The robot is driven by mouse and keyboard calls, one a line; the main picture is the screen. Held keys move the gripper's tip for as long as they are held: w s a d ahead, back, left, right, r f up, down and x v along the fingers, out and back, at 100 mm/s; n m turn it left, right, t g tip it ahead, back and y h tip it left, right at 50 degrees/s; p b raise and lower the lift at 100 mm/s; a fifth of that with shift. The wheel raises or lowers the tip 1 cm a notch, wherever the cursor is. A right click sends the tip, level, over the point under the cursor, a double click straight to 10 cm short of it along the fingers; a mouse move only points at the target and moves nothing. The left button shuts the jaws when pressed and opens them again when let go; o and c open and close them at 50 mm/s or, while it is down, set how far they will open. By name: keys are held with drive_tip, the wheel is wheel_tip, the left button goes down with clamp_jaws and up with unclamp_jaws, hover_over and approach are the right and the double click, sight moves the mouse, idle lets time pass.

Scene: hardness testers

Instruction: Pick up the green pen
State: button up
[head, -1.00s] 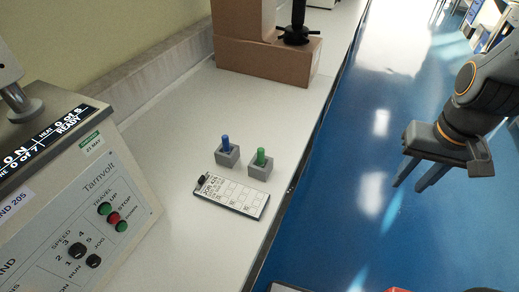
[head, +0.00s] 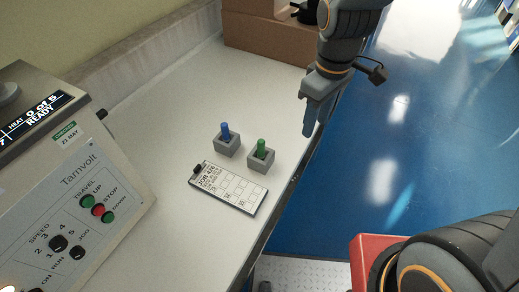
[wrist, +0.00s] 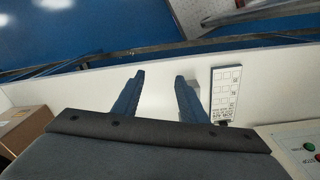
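The green pen (head: 261,147) stands upright in a small grey block holder (head: 260,160) near the bench's front edge. My gripper (head: 308,112) is above and to the right of the pen in the head view, over the bench edge, apart from it. In the wrist view its two fingers (wrist: 159,76) are spread with a clear gap and nothing between them but white bench. A grey block shows partly behind the right finger there; I cannot make out the green pen in that view.
A blue pen (head: 225,131) stands in another grey holder (head: 227,146) just left. A job card on a clipboard (head: 228,188) lies in front of the holders. The Tarnvolt tester (head: 75,190) is at left, a cardboard box (head: 265,38) behind. Bare bench lies between.

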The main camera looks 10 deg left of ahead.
sight(261, 141)
drive_tip(key=a+n, duration=0.3)
drive_tip(key=a, duration=0.1)
drive_tip(key=a+f+n, duration=0.1)
drive_tip(key=a+n, duration=0.2)
drive_tip(key=a, duration=0.1)
drive_tip(key=a+f+n, duration=0.1)
drive_tip(key=a+n, duration=0.3)
drive_tip(key=shift+s+a+f+g, duration=0.1)
drive_tip(key=shift+s+a+g, duration=0.2)
drive_tip(key=shift+s+a, duration=0.1)
drive_tip(key=shift+a+f, duration=0.1)
drive_tip(key=shift+f, duration=0.2)
drive_tip(key=f, duration=0.2)
drive_tip(key=f+p, duration=0.1)
drive_tip(key=f, duration=0.2)
drive_tip(key=shift+s+f, duration=0.3)
drive_tip(key=shift+f, duration=0.1)
drive_tip(key=shift+f+p, duration=0.35)
drive_tip(key=shift+f, duration=0.3)
clamp_jaws()
